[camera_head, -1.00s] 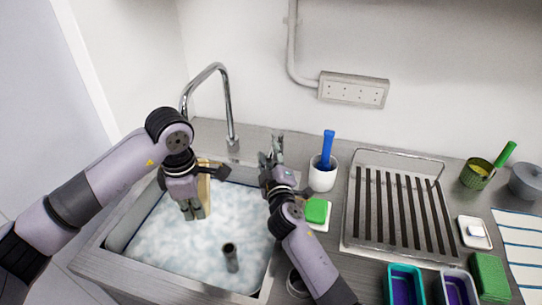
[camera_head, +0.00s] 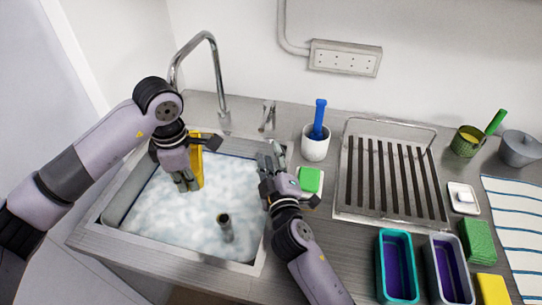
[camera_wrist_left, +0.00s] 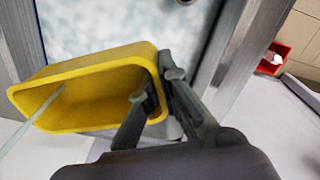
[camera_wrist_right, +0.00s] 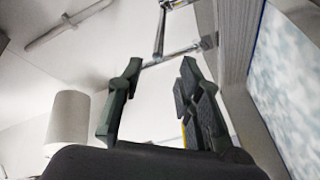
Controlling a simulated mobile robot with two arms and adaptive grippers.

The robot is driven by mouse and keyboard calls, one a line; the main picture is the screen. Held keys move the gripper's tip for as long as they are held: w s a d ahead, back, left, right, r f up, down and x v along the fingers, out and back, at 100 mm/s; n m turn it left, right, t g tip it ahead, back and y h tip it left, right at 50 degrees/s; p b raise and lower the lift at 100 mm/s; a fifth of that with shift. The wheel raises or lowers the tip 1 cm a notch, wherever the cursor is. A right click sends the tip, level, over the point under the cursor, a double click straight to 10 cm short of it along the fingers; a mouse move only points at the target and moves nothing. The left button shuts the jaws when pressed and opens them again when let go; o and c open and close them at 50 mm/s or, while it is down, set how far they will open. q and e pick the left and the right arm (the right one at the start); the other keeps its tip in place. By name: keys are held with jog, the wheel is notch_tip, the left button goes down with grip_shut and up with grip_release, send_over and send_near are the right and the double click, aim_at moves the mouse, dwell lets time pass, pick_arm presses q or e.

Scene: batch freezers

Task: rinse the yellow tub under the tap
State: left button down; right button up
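The yellow tub (camera_head: 197,160) is held over the back left of the sink, near the tap (camera_head: 219,85). My left gripper (camera_head: 188,186) is shut on the tub's wall. In the left wrist view the tub (camera_wrist_left: 90,70) is tilted with its opening showing, and a thin pale streak, looking like a water stream, runs into it. No stream is clear in the head view. My right gripper (camera_head: 270,155) is empty, its fingers apart, just in front of the tap lever (camera_head: 267,115). Its open fingers also show in the right wrist view (camera_wrist_right: 155,85).
The sink (camera_head: 165,215) holds foamy water and an upright pipe (camera_head: 225,228). Right of it are a green sponge (camera_head: 310,179), a white cup with a blue-handled brush (camera_head: 316,147), a drying rack (camera_head: 342,200) and teal (camera_head: 382,265) and grey (camera_head: 432,270) tubs.

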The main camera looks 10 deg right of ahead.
jog(key=shift+c, duration=0.3)
jog(key=shift+w+f, duration=0.15)
jog(key=shift+w, duration=0.2)
jog(key=shift+c, duration=1.4)
jog(key=w+f+m+g, duration=0.1)
jog(key=w+a+f+g, duration=0.1)
jog(key=w, duration=0.1)
jog(key=w+f+m+g+y, duration=0.1)
jog(key=shift+w+a+f+m+g, duration=0.25)
jog(key=shift+a+f+m+g, duration=0.05)
grip_shut()
jog(key=w+a+r+m+g+y, duration=0.25)
jog(key=w+a+r+y, duration=0.2)
jog(key=a, duration=0.25)
notch_tip(320, 180, up, 11)
jog(key=n+g+y, duration=0.2)
jog(key=n+g, duration=0.6)
jog(key=g, duration=0.1)
send_over(266, 116)
jog(key=s, duration=0.5)
jog(key=s+x, duration=0.1)
jog(key=x, duration=1)
jog(key=shift+s+d+f, duration=0.1)
jog(key=shift+s+d, duration=0.15)
jog(key=shift+d, duration=0.75)
jog(key=shift+s+d+f, duration=0.1)
jog(key=shift+s+d, duration=0.1)
jog(key=shift+d, duration=0.8)
